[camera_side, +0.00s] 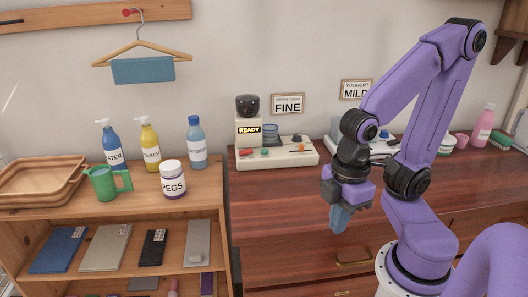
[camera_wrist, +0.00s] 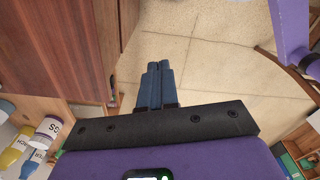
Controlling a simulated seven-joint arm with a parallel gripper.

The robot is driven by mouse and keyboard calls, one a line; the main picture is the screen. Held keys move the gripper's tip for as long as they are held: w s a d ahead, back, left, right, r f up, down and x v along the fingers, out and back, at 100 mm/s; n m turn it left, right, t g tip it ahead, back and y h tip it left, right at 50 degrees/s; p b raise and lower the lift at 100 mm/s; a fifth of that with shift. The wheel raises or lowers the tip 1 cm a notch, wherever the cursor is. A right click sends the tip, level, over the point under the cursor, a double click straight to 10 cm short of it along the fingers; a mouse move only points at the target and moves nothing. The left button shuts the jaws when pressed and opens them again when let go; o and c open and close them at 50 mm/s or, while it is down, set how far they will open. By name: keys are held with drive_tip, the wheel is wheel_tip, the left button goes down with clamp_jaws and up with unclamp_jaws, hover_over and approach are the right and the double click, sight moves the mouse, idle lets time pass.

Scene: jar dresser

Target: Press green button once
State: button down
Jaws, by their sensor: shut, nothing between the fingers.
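A cream machine (camera_side: 278,154) stands on the dark wooden dresser top in the side view. Its display reads "READY". A small green button (camera_side: 265,151) sits on its front panel, with a red one (camera_side: 246,152) to its left. My gripper (camera_side: 340,220) points down in front of the dresser top's front edge, to the right of the machine and apart from it. Its blue fingers are shut together and empty; they also show in the wrist view (camera_wrist: 157,75), over the floor. The green button is not in the wrist view.
A second pale machine (camera_side: 378,150) is partly hidden behind my arm. The dark dresser top (camera_side: 275,195) is clear in front of the cream machine.

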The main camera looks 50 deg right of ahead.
drive_tip(key=w+d+r+m+t, duration=0.2)
drive_tip(key=w+d+r+t, duration=0.15)
drive_tip(key=w, duration=1.15)
drive_tip(key=w+d+r+m+t, duration=0.25)
drive_tip(key=w+t, duration=0.25)
drive_tip(key=w, duration=1)
hover_over(266, 151)
drive_tip(key=f, duration=0.2)
drive_tip(key=shift+d+r+t+h, duration=0.1)
drive_tip(key=shift+t+h, duration=0.15)
drive_tip(key=shift+h, duration=0.15)
drive_tip(key=shift+f, duration=4.45)
